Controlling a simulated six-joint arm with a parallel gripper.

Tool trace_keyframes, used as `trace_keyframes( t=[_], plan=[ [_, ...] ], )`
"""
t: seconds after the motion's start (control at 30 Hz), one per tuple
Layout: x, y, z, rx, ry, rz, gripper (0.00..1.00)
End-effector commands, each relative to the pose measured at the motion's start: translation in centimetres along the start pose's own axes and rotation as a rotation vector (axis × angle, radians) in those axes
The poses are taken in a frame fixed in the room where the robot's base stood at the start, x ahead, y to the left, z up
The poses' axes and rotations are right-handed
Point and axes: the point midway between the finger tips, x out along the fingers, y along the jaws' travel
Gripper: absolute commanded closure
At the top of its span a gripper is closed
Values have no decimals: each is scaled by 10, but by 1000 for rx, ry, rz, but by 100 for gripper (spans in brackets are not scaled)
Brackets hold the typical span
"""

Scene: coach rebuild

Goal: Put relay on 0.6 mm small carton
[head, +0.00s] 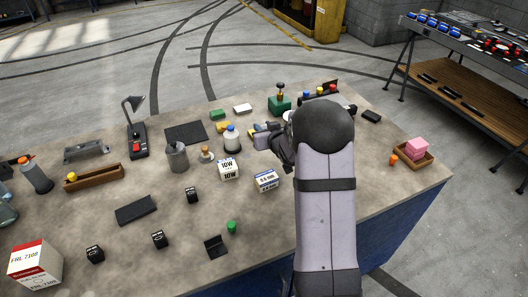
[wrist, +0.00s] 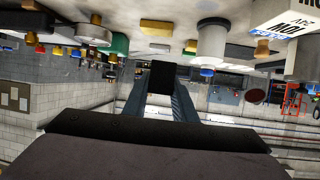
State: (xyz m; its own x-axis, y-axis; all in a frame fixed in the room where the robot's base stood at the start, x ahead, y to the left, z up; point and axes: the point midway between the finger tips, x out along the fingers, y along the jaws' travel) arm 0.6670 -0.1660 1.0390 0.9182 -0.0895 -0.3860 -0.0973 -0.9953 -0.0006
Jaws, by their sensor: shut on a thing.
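My gripper (wrist: 162,92) is shut on a small black block, the relay (wrist: 162,76), seen end-on between the two fingers in the wrist view. In the head view my gripper (head: 268,139) is above the back middle of the table, and the arm hides much of it; I cannot make out the relay there. The 0.6 mm small carton (head: 267,181), white with a blue band, stands on the table in front of my gripper, apart from it. Its small print is hard to read.
A white 10W carton (head: 228,168) stands left of the small carton. Several black blocks (head: 192,195) stand at front left. A white bottle (head: 232,138) and a wooden stamp (head: 206,153) are near my gripper. A green cylinder (head: 231,227) and black holder (head: 215,245) stand in front.

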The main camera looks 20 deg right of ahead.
Motion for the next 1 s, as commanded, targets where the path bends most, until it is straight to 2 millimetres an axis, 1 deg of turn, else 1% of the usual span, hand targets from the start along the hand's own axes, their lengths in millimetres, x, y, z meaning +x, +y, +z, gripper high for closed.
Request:
trace_keyframes(
  t=[0.03, 0.17, 0.23, 0.3, 0.33, 0.4, 0.47, 0.5, 0.63, 0.73, 0.83, 0.93, 1.0],
  plan=[
    [-3, 4, -11, -1, 7, 5, 98],
    [-14, 14, -41, 5, 11, 20, 98],
    [-25, 20, -57, 9, 11, 30, 98],
    [-41, 24, -66, 13, 8, 39, 98],
    [-49, 25, -66, 14, 6, 40, 98],
    [-68, 23, -64, 14, 4, 36, 98],
    [-81, 19, -57, 12, 2, 27, 98],
    [-89, 15, -51, 10, 1, 20, 98],
    [-109, -1, -27, -4, -1, -13, 98],
    [-119, -14, -6, -13, -3, -39, 98],
    [-126, -24, 10, -22, -2, -59, 98],
    [-130, -32, 16, -33, 2, -80, 98],
    [-130, -34, 10, -39, 6, -89, 98]
  ],
)
